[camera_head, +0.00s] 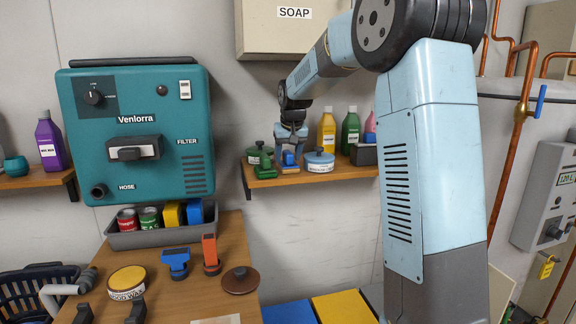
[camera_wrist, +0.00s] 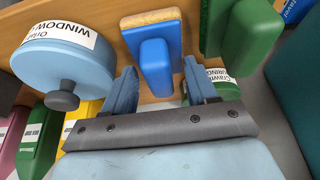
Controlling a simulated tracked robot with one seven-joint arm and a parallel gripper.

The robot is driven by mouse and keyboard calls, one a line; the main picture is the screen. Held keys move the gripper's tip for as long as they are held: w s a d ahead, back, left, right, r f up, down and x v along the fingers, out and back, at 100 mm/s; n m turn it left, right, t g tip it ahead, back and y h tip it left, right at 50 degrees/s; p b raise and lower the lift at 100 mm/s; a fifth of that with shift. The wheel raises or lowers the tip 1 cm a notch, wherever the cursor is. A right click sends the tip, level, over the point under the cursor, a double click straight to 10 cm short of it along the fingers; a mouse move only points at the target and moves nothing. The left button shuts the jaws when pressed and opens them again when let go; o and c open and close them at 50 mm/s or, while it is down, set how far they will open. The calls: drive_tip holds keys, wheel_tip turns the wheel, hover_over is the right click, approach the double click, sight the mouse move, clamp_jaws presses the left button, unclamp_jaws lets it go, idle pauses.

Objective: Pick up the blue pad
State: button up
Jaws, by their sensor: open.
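The blue pad (camera_wrist: 160,62), a blue block handle on a backing with a tan face, is on the wooden wall shelf. In the head view the blue pad (camera_head: 289,159) shows small, just below my gripper (camera_head: 291,138). In the wrist view my gripper (camera_wrist: 161,85) is open, with one blue finger to each side of the pad's handle end. The handle points into the gap between the fingertips. I cannot tell whether a finger touches it. Nothing is held.
A green pad (camera_wrist: 240,30) sits close beside the blue one. A light-blue round tin (camera_wrist: 62,62) with a knob is on the other side. Bottles (camera_head: 327,132) stand along the shelf (camera_head: 325,176). A teal machine (camera_head: 138,130) is left, above a table (camera_head: 190,292).

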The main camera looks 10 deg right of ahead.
sight(287, 151)
clamp_jaws()
idle(0.4)
drive_tip(key=shift+r, duration=1.7)
drive_tip(key=shift+s+r, duration=0.1)
drive_tip(key=shift+s, duration=0.15)
drive_tip(key=s, duration=1.7)
drive_tip(key=shift+s, duration=0.3)
drive_tip(key=c, duration=0.6)
unclamp_jaws()
drive_tip(key=shift+c, duration=1.6)
